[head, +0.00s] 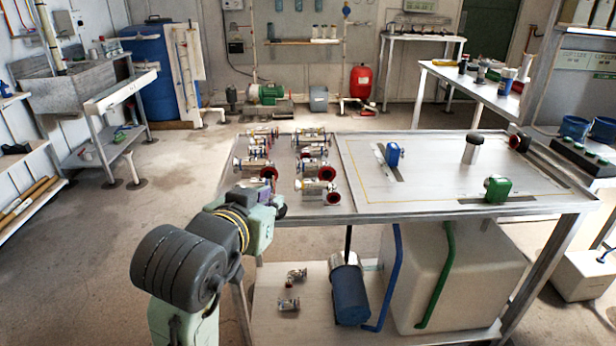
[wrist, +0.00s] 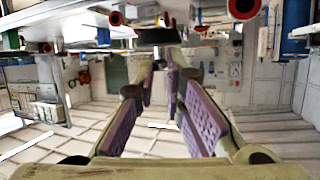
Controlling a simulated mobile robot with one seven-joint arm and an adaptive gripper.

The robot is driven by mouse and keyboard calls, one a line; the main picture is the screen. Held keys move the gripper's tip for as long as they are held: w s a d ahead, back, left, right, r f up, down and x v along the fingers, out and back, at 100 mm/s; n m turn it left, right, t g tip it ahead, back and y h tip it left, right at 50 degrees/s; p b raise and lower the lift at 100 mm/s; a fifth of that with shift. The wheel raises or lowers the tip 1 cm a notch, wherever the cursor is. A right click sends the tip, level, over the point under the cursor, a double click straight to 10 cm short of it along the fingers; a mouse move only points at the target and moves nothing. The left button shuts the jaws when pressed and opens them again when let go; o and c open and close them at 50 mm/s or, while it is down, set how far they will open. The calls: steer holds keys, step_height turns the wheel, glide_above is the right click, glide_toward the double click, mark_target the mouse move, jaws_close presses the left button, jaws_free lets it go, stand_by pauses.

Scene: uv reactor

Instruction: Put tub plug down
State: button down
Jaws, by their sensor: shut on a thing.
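My gripper (wrist: 160,58) shows in the wrist view, with purple pads on its fingers. Its fingers converge toward the top, shut on a small dark thing (wrist: 157,36), which I take to be the tub plug. The plug is seen edge-on and its lower part is hard to make out. In the head view my arm reaches to the near left edge of the metal workbench (head: 345,217). My own wrist hides the fingers and the plug there.
Several pipe fittings with red flanges (head: 269,173) stand on the bench's left part. A blue valve (head: 394,155), a green valve (head: 497,188) and a dark-topped cylinder (head: 472,148) stand on its right panel. A blue canister (head: 349,295) and a white tank (head: 470,270) sit below.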

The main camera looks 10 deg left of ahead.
steer(key=x, duration=0.4)
steer(key=f+x, duration=0.1)
steer(key=x, duration=0.8)
steer(key=shift+s+f, duration=0.35)
steer(key=shift+f, duration=0.05)
steer(key=shift+w+f+p, duration=0.4)
steer(key=shift+w+f, duration=0.5)
steer(key=shift+w, duration=0.15)
steer(key=shift+f, duration=0.25)
steer(key=c, duration=1.6)
jaws_free()
steer(key=shift+r, duration=0.1)
steer(key=shift+c, duration=0.2)
